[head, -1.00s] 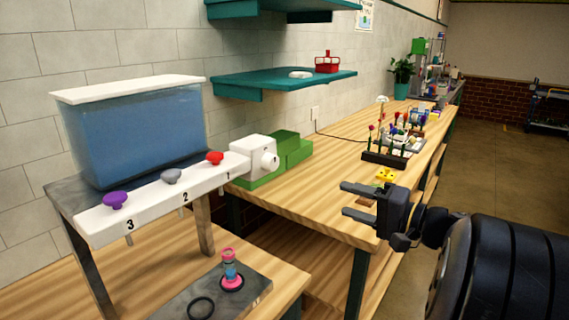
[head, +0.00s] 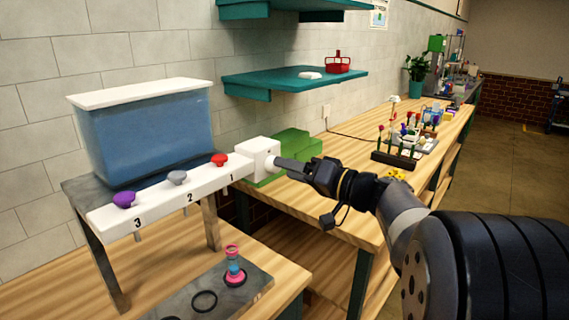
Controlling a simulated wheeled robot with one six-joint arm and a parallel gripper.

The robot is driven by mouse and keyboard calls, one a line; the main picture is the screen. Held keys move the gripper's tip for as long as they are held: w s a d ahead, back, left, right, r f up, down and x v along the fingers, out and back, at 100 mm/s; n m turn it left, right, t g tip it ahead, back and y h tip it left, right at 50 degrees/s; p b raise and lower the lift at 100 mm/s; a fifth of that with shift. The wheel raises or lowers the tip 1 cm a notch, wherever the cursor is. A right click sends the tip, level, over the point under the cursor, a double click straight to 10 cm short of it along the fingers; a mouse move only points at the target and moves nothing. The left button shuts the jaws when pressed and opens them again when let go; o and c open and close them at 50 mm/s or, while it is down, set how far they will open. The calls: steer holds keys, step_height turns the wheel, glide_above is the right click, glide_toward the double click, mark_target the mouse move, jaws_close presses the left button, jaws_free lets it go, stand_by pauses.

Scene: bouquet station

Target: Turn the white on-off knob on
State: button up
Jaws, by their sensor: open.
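The white on-off knob (head: 270,163) is on the right face of a white box (head: 259,151) at the right end of the white numbered bar (head: 160,199). Most of the knob is hidden behind my gripper. My gripper (head: 279,163) is open, with its fingertips at the knob, pointing left. I cannot tell whether the fingers sit around the knob or just in front of it, or whether they touch it.
Purple (head: 124,199), grey (head: 177,177) and red (head: 219,159) knobs sit on the bar below a blue water tank (head: 148,130). A green block (head: 290,143) stands behind the white box. A small pink-capped vial (head: 234,262) stands on a grey plate (head: 256,281) below.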

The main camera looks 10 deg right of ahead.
steer(key=shift+x, duration=1.15)
steer(key=shift+c, duration=0.4)
steer(key=c, duration=0.9)
